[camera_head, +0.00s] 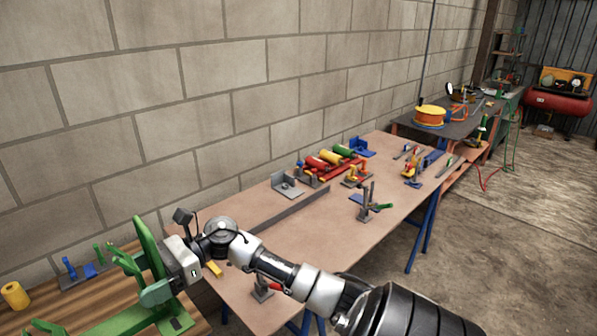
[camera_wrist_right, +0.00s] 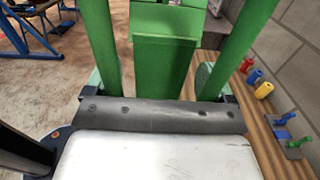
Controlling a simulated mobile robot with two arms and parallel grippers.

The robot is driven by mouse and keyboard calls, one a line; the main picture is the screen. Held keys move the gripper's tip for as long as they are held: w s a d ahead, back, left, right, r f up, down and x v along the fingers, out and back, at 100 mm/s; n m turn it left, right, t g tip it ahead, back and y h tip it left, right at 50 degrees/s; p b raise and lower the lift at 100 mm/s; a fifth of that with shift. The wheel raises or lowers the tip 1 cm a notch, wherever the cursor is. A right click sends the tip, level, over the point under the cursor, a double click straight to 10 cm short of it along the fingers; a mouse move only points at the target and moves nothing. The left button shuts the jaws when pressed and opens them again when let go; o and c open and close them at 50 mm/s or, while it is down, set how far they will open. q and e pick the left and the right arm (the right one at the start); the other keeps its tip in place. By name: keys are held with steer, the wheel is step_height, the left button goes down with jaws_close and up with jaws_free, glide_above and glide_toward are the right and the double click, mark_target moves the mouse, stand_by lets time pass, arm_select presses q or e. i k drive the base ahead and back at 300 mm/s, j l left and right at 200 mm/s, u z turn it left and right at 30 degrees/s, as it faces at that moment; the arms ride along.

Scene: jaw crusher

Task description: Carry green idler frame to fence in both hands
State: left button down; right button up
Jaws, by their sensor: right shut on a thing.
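The green idler frame (camera_head: 147,243) is at the lower left of the head view, with upright green arms and a green base, partly cut off by the picture edge. It is over or on a wooden slatted top; I cannot tell whether it touches it. My right gripper (camera_head: 160,283) is shut on the frame, reaching it from its right side. In the right wrist view green frame parts (camera_wrist_right: 165,55) fill the space ahead of the gripper (camera_wrist_right: 160,85). My left gripper is not in view. I cannot make out a fence.
A yellow cylinder (camera_head: 15,295) and a plate with blue and green pegs (camera_head: 88,271) lie on the wooden top at left. A long brown bench (camera_head: 245,270) along the block wall holds red, yellow and green rollers (camera_head: 331,159) and tools. Concrete floor (camera_head: 500,235) is open at right.

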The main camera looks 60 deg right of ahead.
mark_target(292, 233)
steer(key=k+l, duration=0.1)
steer(key=l, duration=4.3)
steer(key=k, duration=0.05)
